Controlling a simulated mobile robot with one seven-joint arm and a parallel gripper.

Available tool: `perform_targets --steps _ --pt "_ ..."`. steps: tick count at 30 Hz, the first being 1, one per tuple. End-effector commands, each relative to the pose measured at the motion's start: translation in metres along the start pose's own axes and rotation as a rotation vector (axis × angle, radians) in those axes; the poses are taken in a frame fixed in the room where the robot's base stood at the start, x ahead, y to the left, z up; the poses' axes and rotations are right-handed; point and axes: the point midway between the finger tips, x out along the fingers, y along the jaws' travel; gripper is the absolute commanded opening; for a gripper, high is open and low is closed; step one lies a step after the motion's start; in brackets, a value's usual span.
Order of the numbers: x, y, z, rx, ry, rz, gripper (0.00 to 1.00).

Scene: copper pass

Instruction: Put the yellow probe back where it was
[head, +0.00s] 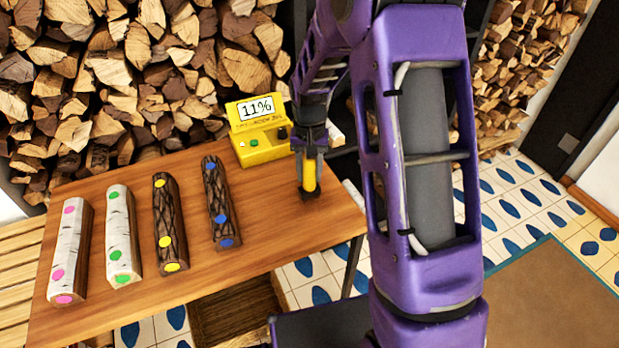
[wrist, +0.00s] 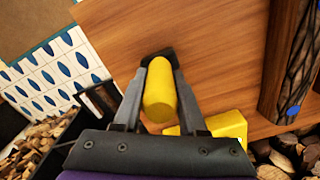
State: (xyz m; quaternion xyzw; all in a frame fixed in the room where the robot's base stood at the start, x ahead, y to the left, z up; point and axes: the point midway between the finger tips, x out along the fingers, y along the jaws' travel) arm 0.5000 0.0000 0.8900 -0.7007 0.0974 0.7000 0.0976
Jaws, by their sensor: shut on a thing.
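The yellow probe (head: 310,177) is held upright between the fingers of my gripper (head: 309,158), over the right part of the wooden table. A small black piece (head: 310,194) is at its lower end, at or close to the tabletop; I cannot tell whether it is part of the probe or a separate holder. The wrist view shows the yellow probe (wrist: 160,95) between both fingers of my gripper (wrist: 160,68). The yellow meter (head: 262,140) reads 11% and stands just left of my gripper; part of it shows in the wrist view (wrist: 230,125).
The wooden table (head: 270,235) also bears logs with pink (head: 70,250), green (head: 122,235), yellow (head: 166,225) and blue (head: 219,200) dots. Tabletop between the blue-dotted log and the probe is clear. Stacked firewood (head: 110,80) stands behind the table.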

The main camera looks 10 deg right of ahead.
Motion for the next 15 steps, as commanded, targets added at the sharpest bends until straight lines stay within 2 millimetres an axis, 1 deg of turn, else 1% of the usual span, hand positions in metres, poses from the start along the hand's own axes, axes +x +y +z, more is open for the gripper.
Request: perform_targets --steps 1,3,10,14,15 --pt "0.009 0.0 0.001 0.0 -0.003 0.001 0.0" --pt "0.017 0.0 0.001 0.0 -0.002 0.001 0.0" --pt "0.017 0.0 0.0 0.0 0.001 0.0 0.0" --pt "0.021 0.0 0.0 0.0 0.0 0.0 0.0" --pt "0.021 0.0 0.0 0.0 0.0 0.0 0.45"
